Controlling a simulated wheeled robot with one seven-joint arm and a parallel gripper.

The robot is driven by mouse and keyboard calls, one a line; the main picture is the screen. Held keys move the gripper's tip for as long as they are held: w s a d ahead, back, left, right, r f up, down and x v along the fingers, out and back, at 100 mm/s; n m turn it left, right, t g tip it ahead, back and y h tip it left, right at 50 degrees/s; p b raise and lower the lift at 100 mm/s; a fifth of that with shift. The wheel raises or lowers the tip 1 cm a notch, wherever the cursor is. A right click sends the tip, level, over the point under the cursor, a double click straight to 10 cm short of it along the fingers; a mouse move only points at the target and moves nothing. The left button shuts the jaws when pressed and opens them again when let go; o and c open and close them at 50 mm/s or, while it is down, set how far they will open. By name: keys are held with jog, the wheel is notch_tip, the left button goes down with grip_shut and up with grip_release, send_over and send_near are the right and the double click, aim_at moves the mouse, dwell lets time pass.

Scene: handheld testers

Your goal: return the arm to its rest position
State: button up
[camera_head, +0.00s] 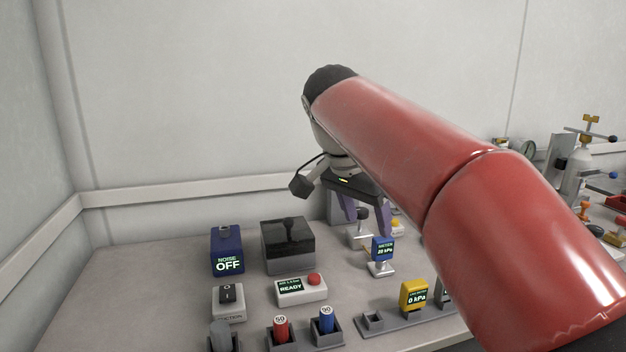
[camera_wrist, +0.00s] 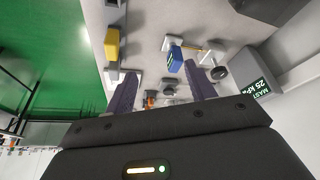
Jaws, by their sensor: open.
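My red arm reaches from the lower right up over the bench, and its wrist bends down at the far end. My gripper (camera_head: 367,222) points down above the back of the bench, with its two purple fingers spread apart and nothing held between them. In the wrist view the fingers (camera_wrist: 160,76) also stand apart. A blue tester (camera_head: 382,250) reading about 20 kPa stands on a small stand just in front of and below the fingers. It shows beyond the fingertips in the wrist view (camera_wrist: 174,57). My forearm hides part of the bench on the right.
On the bench (camera_head: 135,290) stand a blue NOISE OFF box (camera_head: 228,251), a black-topped grey box (camera_head: 288,246), a READY box (camera_head: 301,290) and a yellow tester (camera_head: 413,297). Red (camera_head: 281,329) and blue (camera_head: 326,319) cylinders sit in holders in front. The wall is behind.

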jog(key=s+d+f+n+t+y, duration=0.1)
jog(key=s+d+f+n, duration=0.2)
jog(key=s+f, duration=0.6)
jog(key=s+d+f+n+t+y, duration=0.1)
jog(key=s+d+f+n, duration=0.3)
jog(key=s+f, duration=0.6)
jog(key=shift+s+f+n+t+y, duration=0.15)
jog(key=shift+s+n+t+y, duration=0.45)
jog(key=shift+n, duration=0.6)
jog(key=shift+o, duration=0.2)
jog(key=shift+w, duration=0.1)
dwell(1.1)
